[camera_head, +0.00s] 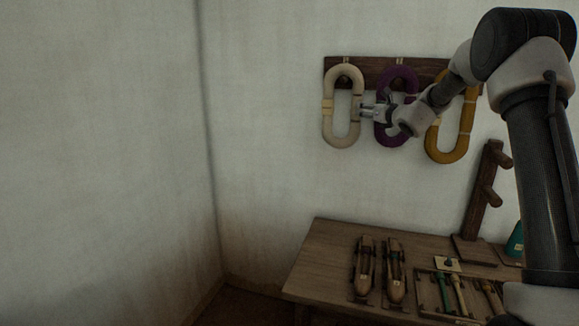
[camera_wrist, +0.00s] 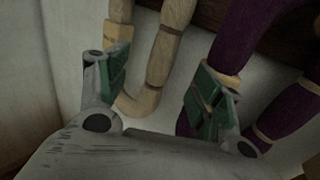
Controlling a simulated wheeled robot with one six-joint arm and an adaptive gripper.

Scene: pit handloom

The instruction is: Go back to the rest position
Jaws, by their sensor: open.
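My gripper (camera_head: 368,112) is raised in front of the wall rack, between the cream yarn hank and the purple one. In the wrist view my gripper (camera_wrist: 160,92) shows two fingers with green pads standing wide apart, with nothing held between them. The cream hank (camera_head: 331,128) hangs on the left of the rack; its lower loop (camera_wrist: 131,106) shows between and beyond the fingers. The purple hank (camera_head: 383,133) hangs in the middle, partly hidden by my arm; it also shows at the right of the wrist view (camera_wrist: 238,42). I cannot tell whether a finger touches either hank.
The dark wooden rack (camera_head: 367,72) also bears a mustard hank (camera_head: 466,118) at right. Below, a wooden table (camera_head: 322,258) holds two shuttles (camera_head: 365,262), a tray (camera_head: 427,287) of slim tools and a pegged stand (camera_head: 481,200). The left wall side is clear.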

